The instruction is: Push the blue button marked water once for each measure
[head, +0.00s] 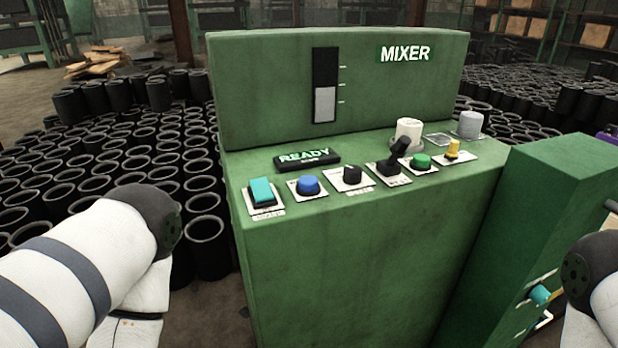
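The blue button (308,185) is a round cap on a white plate on the sloping top of the green mixer panel (350,240). The label on its plate is too small to read. It stands between a teal rocker switch (262,192) and a black knob (352,175). A black display (307,159) behind it reads READY. A vertical gauge (325,104) on the back panel shows a light fill in its lower part. My two arms show at the lower left and right edges. Neither gripper can be seen, and nothing of mine touches the panel.
Right of the knob are a black lever (395,157), a green button (421,161), a yellow toggle (453,149), a white knob (409,133) and a grey cylinder (469,124). A lower green cabinet (560,190) stands at right. Black rubber sleeves (205,229) cover the floor around.

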